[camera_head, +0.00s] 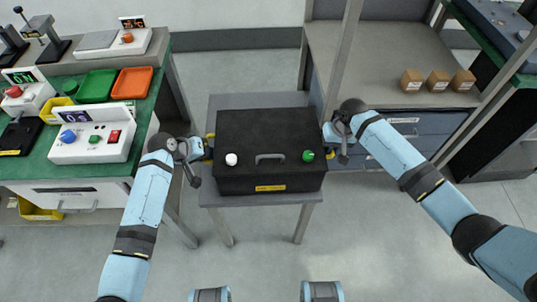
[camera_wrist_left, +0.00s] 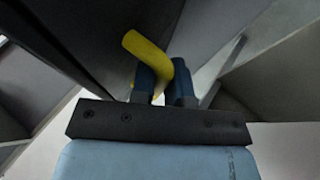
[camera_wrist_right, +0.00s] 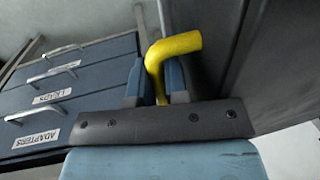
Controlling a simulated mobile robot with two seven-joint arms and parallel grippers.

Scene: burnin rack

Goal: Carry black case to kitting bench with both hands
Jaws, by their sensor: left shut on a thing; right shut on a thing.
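The black case (camera_head: 268,135) is in the middle of the head view, on or just above a small grey table (camera_head: 228,103); I cannot tell if it touches. It has a grey front handle, a white knob, a green knob and yellow side handles. My left gripper (camera_head: 203,148) is at the case's left side. In the left wrist view its fingers (camera_wrist_left: 168,84) are shut on the yellow handle (camera_wrist_left: 150,50). My right gripper (camera_head: 329,142) is at the right side. In the right wrist view its fingers (camera_wrist_right: 158,85) are shut on the other yellow handle (camera_wrist_right: 175,46).
At left is a green-topped bench (camera_head: 45,160) with a control box (camera_head: 92,139), green tray (camera_head: 97,86) and orange tray (camera_head: 132,83). At right is a grey bench (camera_head: 375,50) with small brown boxes (camera_head: 438,80) and drawers (camera_wrist_right: 70,90). Floor in front is clear.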

